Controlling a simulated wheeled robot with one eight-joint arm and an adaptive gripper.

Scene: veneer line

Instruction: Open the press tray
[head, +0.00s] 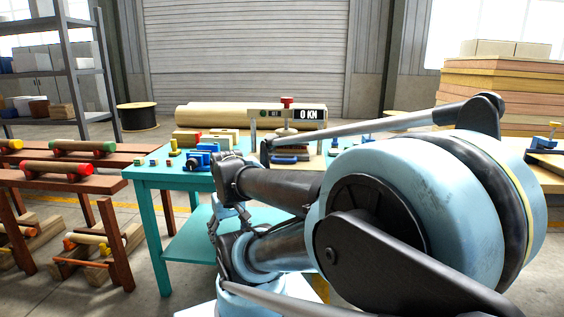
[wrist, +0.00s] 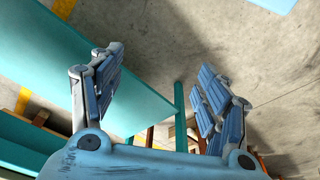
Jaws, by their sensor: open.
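The press stands on the teal table (head: 150,172) in the head view, with a red knob (head: 287,101) on top and a display (head: 310,114) reading 0 KN. A dark blue bar (head: 290,158), which looks like the tray handle, shows low at its front. The tray itself is mostly hidden behind my arm, and I cannot tell how far it is out. My gripper (wrist: 160,62) is open and empty in the wrist view. Its blue-padded fingers are spread over the floor beside a teal surface (wrist: 100,65), away from the press.
Small blue, yellow and red items (head: 200,158) lie on the table's left part. Wooden racks with rollers (head: 72,168) stand at the left. A board stack (head: 500,85) stands at the right. A roll (head: 215,115) lies behind the table. Bare floor (wrist: 210,25) lies below my gripper.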

